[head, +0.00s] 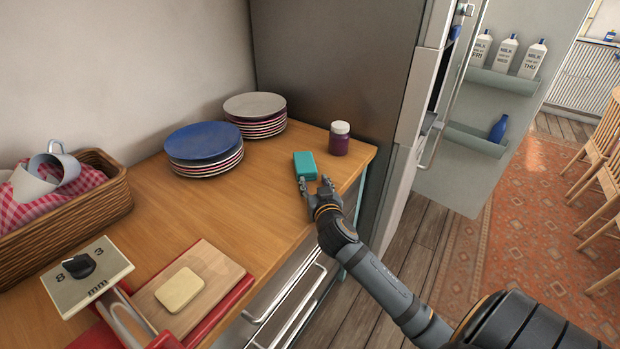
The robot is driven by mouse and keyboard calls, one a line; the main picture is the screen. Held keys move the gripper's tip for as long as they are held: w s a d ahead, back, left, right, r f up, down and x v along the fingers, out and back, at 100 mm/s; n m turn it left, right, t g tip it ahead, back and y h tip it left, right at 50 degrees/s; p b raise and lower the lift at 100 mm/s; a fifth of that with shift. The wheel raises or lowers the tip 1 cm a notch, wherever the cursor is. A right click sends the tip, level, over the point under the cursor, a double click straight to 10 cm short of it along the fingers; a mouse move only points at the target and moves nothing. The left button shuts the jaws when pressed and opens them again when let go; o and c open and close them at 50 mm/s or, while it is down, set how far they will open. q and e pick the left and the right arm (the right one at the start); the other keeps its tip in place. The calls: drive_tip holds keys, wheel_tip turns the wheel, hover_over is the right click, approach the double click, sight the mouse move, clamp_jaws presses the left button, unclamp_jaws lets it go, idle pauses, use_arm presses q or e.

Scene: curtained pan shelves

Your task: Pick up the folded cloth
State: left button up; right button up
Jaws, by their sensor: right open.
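A small teal block-shaped item (304,165), which looks like the folded cloth, lies on the wooden counter near its right end. My right gripper (315,184) is open at the counter's front edge, just in front of the teal item. Its fingertips point at the item's near side, one of them close to or touching it; I cannot tell which. Nothing is between the fingers. My left gripper is not in view.
A purple jar (339,140) with a white lid stands just right of the teal item. Plate stacks (255,108) (203,145) stand behind left. A wicker basket (100,205), slicer (120,290) and open fridge door (480,150) flank the area. The counter's middle is clear.

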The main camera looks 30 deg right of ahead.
drive_tip(key=o, duration=0.6)
drive_tip(key=v, duration=0.7)
drive_tip(key=b+v, duration=0.1)
drive_tip(key=v, duration=0.2)
drive_tip(key=shift+s+f, duration=0.25)
drive_tip(key=shift+s, duration=0.05)
